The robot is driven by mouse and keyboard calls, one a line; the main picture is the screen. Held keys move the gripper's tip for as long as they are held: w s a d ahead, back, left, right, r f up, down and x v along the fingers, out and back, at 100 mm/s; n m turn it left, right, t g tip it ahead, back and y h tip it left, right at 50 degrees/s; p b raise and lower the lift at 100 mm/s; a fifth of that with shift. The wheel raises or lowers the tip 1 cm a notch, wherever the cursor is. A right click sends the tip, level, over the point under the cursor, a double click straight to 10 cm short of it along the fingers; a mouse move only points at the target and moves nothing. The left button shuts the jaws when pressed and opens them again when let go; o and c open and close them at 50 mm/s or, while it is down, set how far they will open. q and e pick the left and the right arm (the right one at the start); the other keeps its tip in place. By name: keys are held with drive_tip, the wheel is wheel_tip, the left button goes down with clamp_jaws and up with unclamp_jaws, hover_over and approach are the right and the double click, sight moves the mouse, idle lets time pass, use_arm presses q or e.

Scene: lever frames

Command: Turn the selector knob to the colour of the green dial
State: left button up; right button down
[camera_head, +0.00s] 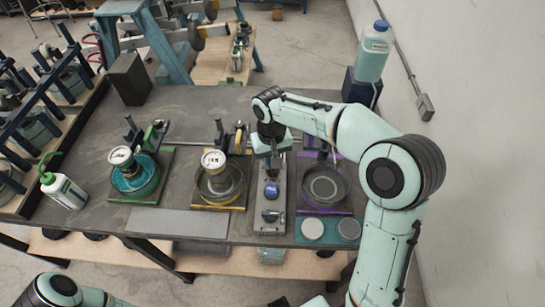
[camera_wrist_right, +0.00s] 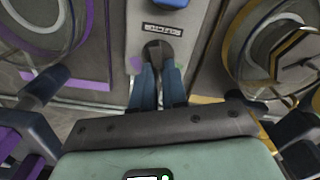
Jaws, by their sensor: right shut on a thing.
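My right gripper (camera_head: 271,172) reaches down onto the far end of a grey panel (camera_head: 270,218) on the bench. In the right wrist view its two blue fingers (camera_wrist_right: 157,80) are shut on a dark selector knob (camera_wrist_right: 153,49), just below a small label plate. A purple mark (camera_wrist_right: 135,65) lies left of the knob and a small yellow-green mark (camera_wrist_right: 183,62) right of it. Which mark the knob points to is unclear. The green station with a white dial (camera_head: 121,156) is at the left. My left gripper is out of view.
A yellow-framed station with a white gauge (camera_head: 213,160) stands left of the panel, a purple-framed one (camera_head: 324,187) right of it. A blue block (camera_head: 271,190) sits on the panel. The rear bench is mostly clear.

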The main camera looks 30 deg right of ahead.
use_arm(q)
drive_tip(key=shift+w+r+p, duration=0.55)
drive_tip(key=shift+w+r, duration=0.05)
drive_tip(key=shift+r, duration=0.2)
use_arm(e)
drive_tip(key=n, duration=0.5)
drive_tip(key=shift+a+n, duration=0.3)
drive_tip(key=c, duration=1.2)
unclamp_jaws()
drive_tip(key=shift+o, duration=0.2)
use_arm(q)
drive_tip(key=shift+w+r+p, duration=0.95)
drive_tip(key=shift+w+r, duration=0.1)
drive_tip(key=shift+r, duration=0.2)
use_arm(e)
wheel_tip(320, 180, up, 13)
drive_tip(key=shift+r, duration=0.15)
